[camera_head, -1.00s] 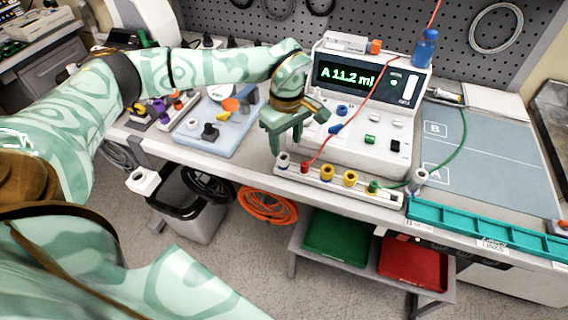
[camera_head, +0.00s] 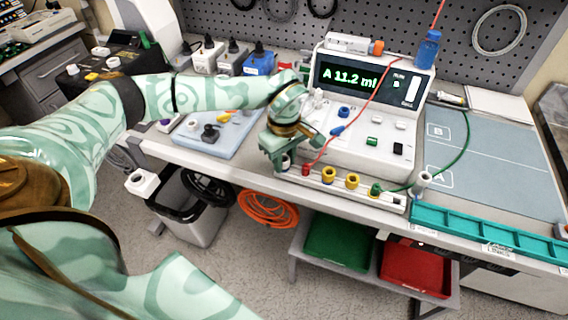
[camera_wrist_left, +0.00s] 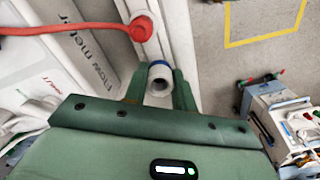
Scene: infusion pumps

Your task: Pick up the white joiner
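The white joiner (camera_wrist_left: 160,80) is a short round tube with a blue ring behind it, standing at the left end of the white rail (camera_head: 393,201) in front of the pump. My left gripper (camera_head: 284,160) is lowered over that end, pointing down. In the left wrist view its two green fingers (camera_wrist_left: 160,92) stand on either side of the joiner, with very little space between. They look open around it; contact is not clear. In the head view the gripper mostly hides the joiner. My right gripper is out of view.
The rail also carries red, yellow and green fittings (camera_head: 352,181). A red line (camera_head: 352,118) and a green line (camera_head: 466,140) run close by. The pump (camera_head: 360,110) stands behind. A blue tray (camera_head: 225,140) lies left, a teal tray (camera_head: 490,232) right.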

